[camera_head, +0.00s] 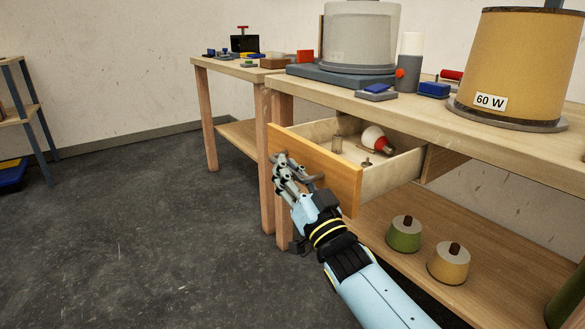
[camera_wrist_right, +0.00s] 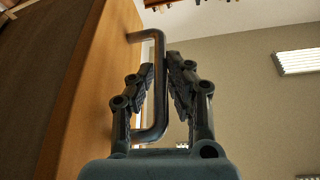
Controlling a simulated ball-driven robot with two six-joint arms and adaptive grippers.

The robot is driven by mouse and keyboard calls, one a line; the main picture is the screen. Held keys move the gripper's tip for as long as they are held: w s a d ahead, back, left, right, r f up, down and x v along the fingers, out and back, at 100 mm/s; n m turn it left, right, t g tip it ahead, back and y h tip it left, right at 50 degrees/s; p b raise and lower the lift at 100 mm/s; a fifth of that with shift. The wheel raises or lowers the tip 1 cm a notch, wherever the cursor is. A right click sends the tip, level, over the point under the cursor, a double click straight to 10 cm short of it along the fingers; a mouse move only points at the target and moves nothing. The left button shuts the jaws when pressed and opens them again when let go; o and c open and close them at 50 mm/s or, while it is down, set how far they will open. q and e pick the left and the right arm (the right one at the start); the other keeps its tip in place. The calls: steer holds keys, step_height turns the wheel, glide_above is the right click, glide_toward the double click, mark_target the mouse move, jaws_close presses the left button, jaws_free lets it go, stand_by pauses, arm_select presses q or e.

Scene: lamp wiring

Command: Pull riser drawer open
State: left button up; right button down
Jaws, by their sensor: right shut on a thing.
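The riser drawer (camera_head: 345,178) hangs under the workbench top and stands pulled out, its wooden front well forward of the bench edge. Its inside shows from above. My right gripper (camera_head: 287,168) is at the drawer front, shut on the dark bar handle (camera_head: 314,178). In the right wrist view the handle (camera_wrist_right: 160,85) runs between the two fingers of the gripper (camera_wrist_right: 165,75), beside the wooden front (camera_wrist_right: 80,80). My left gripper is not in view.
A red and white bulb (camera_head: 375,138) and small parts lie in the drawer. The workbench (camera_head: 440,115) carries a grey lampshade (camera_head: 360,40) and a tan "60 W" shade (camera_head: 520,60). Green (camera_head: 404,233) and tan (camera_head: 449,262) pieces stand on the lower shelf.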

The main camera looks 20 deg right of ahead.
steer(key=shift+f, duration=0.1)
steer(key=c, duration=1.3)
jaws_free()
steer(key=shift+c, duration=0.2)
steer(key=shift+s, duration=0.1)
steer(key=v, duration=1.2)
